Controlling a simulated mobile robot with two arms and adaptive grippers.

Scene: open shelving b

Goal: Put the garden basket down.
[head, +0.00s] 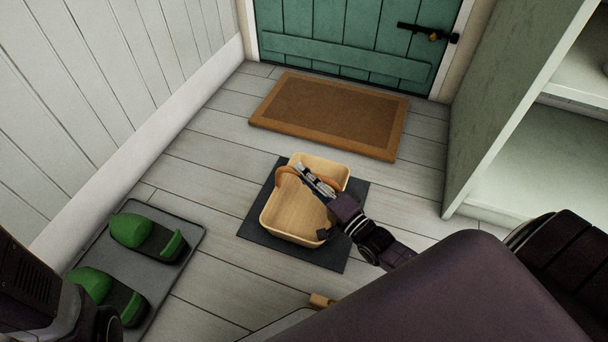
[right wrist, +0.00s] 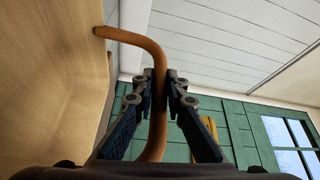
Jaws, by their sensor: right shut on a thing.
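The garden basket (head: 292,214) is a pale wooden tub with a brown curved handle (head: 289,172). In the head view it appears over a dark square mat (head: 327,256), roughly upright. I cannot tell whether its base touches the mat. My right gripper (head: 313,178) reaches over the basket and is shut on the handle. In the right wrist view the handle (right wrist: 159,105) passes between the fingers of the gripper (right wrist: 160,82), and the basket wall (right wrist: 45,75) fills the left side. My left gripper is not in view; only part of my left arm shows at lower left.
A brown doormat (head: 325,112) lies before the green door (head: 345,40). A grey tray (head: 190,215) with green and black shoes (head: 150,236) is at left, near the white wall. Open shelving (head: 520,150) stands at right.

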